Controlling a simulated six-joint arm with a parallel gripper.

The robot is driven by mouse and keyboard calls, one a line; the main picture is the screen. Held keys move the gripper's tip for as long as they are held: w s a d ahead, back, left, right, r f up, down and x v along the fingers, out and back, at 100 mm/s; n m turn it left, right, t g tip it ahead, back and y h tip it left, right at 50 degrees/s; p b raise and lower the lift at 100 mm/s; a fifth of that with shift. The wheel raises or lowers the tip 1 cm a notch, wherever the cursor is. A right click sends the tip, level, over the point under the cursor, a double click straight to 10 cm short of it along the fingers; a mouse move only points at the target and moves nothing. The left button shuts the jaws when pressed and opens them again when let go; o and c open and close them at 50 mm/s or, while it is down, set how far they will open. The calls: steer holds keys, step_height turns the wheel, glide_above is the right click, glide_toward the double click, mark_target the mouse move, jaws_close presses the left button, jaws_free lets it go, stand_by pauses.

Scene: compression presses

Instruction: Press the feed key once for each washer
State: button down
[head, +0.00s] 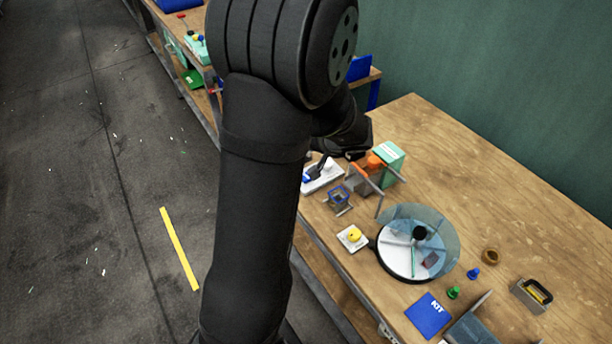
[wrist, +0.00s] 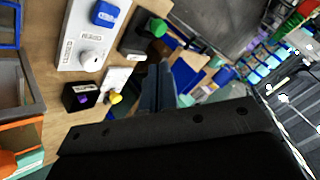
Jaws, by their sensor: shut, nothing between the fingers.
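My gripper (wrist: 160,80) is shut and empty, its two dark fingers side by side in the wrist view. Beside them is a white panel (wrist: 72,40) with a blue square key (wrist: 104,13) and a white round knob (wrist: 90,62); its small labels are unreadable. A dark box with a green button (wrist: 156,28) stands by the panel. The fingers appear apart from both. In the head view a white panel with blue on it (head: 322,176) lies beneath my wrist, partly covered. I cannot tell which key is the feed key. No washers can be made out clearly.
A yellow button on a white plate (head: 353,237), a round turntable with a clear guard (head: 405,262), an orange and grey device (head: 373,165) and a blue KIT mat (head: 428,314) stand on the wooden bench (head: 500,190). The bench's back right is clear.

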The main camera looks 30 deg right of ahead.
steer(key=shift+f, duration=4.45)
steer(key=shift+f, duration=0.1)
steer(key=shift+f, duration=0.3)
steer(key=shift+f, duration=0.5)
steer(key=shift+r, duration=0.95)
steer(key=shift+r, duration=2.5)
